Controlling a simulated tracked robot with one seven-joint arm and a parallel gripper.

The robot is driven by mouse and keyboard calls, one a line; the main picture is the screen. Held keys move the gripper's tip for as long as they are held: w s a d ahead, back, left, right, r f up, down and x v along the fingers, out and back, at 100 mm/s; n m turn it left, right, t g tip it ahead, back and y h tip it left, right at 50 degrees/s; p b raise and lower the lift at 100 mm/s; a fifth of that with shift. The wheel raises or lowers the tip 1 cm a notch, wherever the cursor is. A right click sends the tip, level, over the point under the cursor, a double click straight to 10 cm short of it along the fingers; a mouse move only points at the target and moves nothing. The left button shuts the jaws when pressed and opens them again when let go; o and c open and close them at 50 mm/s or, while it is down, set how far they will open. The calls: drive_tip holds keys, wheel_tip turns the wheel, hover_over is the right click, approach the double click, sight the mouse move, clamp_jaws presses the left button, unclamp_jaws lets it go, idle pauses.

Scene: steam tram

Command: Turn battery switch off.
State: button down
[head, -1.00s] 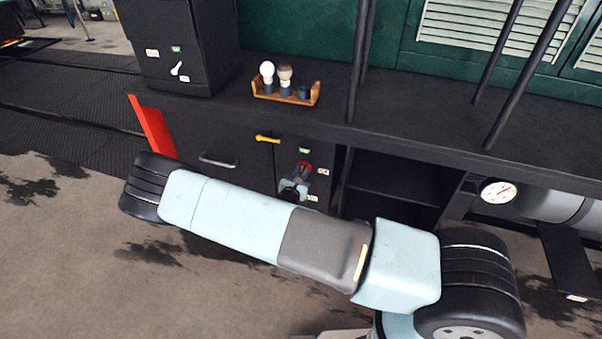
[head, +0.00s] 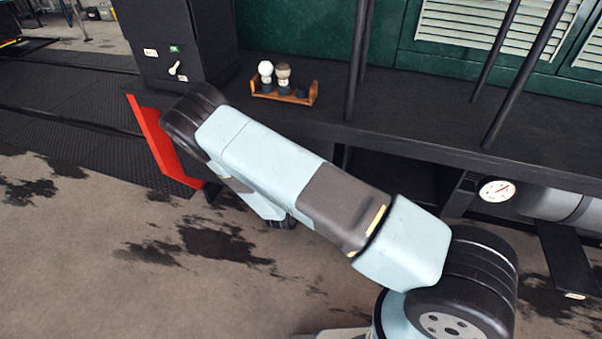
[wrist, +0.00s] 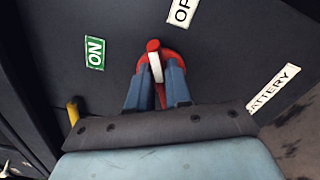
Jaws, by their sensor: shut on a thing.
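The battery switch (wrist: 153,46) shows in the wrist view as a red round base with a red lever and a pale strip. My gripper (wrist: 155,84) is shut on the lever, with one blue-grey finger on each side. A green ON label (wrist: 95,53) is left of the switch. In the head view my arm hides the switch and my gripper.
A yellow handle (wrist: 73,110) is left of my gripper. In the head view, a black box with a white lever (head: 175,68) stands on the dark bench (head: 420,140). A wooden rack (head: 284,92) holds bulbs. A gauge (head: 497,190) is at the right. A red panel (head: 160,140) stands open at left.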

drive_tip(key=m, duration=0.5)
drive_tip(key=shift+s+f, duration=0.1)
drive_tip(key=shift+f, duration=0.2)
drive_tip(key=shift+s+f+m, duration=0.1)
drive_tip(key=shift+m, duration=0.2)
drive_tip(key=c, duration=1.3)
unclamp_jaws()
drive_tip(key=shift+c, duration=0.2)
drive_tip(key=shift+o, duration=1)
drive_tip(key=v, duration=1.3)
drive_tip(key=shift+s, duration=0.25)
